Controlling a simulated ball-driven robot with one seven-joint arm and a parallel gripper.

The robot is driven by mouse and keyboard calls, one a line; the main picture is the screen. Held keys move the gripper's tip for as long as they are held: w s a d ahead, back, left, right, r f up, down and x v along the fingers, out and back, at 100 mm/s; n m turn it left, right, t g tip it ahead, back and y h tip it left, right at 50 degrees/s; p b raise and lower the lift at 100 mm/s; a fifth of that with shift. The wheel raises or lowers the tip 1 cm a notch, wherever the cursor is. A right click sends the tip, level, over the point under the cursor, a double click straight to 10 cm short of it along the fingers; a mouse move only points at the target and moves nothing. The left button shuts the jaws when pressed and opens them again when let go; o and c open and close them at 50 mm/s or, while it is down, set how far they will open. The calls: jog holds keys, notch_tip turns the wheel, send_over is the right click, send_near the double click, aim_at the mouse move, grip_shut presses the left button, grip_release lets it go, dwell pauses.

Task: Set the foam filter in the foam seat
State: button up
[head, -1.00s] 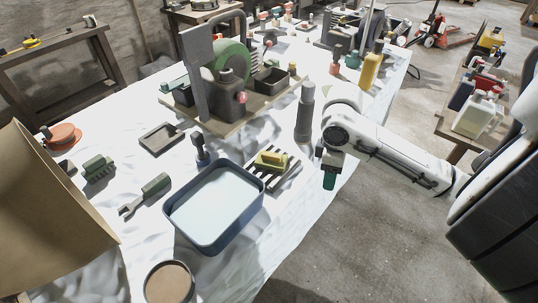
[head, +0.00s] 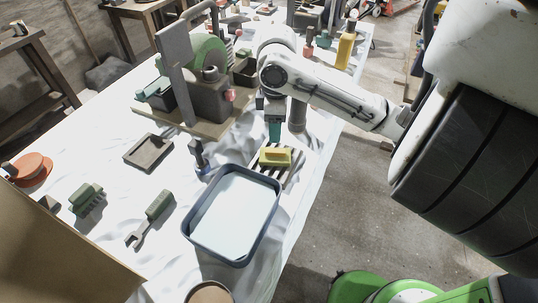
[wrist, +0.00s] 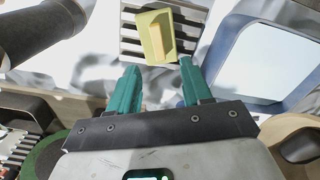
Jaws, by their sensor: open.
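A yellow block with a raised rib, which looks like the foam filter (head: 275,157), lies on a slatted rack (head: 291,172) beside the blue basin. In the wrist view the yellow block (wrist: 157,37) lies just beyond my fingertips, on the slats (wrist: 131,33). My gripper (head: 274,136) is above the table, just behind the block in the head view. In the wrist view its green fingers (wrist: 158,82) are apart with nothing between them. I cannot tell for sure which part is the foam seat; an open dark box (head: 244,72) sits on the machine's board.
A blue-rimmed basin (head: 188,232) of pale liquid stands next to the rack. A dark grey cylinder (head: 298,115) stands close to my gripper. The machine (head: 208,100) and a shallow dark tray (head: 149,152) are to the left. A cardboard box (head: 60,260) fills the lower left.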

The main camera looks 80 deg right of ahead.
aim_at(277, 150)
notch_tip(277, 150, down, 3)
jog(key=shift+f+b, duration=0.2)
jog(key=shift+b, duration=0.2)
jog(key=shift+s+d+f+b, duration=0.15)
jog(key=shift+f+b, duration=0.1)
jog(key=shift+f, duration=1.1)
jog(key=shift+s+d+f+b, duration=0.1)
jog(key=shift+f+b, duration=0.15)
jog(key=shift+f, duration=1.05)
grip_shut()
